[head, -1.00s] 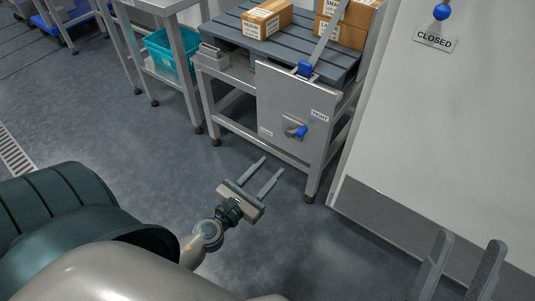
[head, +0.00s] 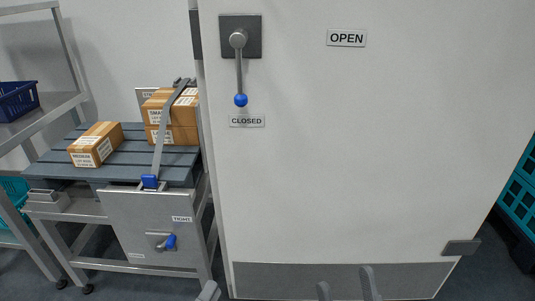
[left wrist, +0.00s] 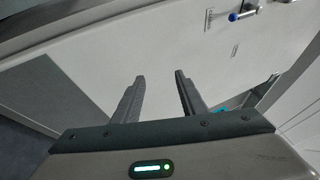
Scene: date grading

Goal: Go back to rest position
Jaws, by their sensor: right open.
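My left gripper shows in the left wrist view (left wrist: 159,75) with its two dark fingers apart and nothing between them. In the head view only a grey fingertip of it (head: 208,291) shows at the bottom edge. My right gripper (head: 346,279) shows as two separate grey fingertips at the bottom edge, in front of the lower part of the large white door. No held thing is seen in it. The rest of both arms is out of the head view.
The white door (head: 340,180) fills the middle and right. Its blue-knobbed lever (head: 239,72) points down at the CLOSED sign (head: 247,121). A steel stand (head: 160,222) with a slatted pallet (head: 125,155) and strapped cartons (head: 172,112) is at left. A teal crate (head: 518,200) stands far right.

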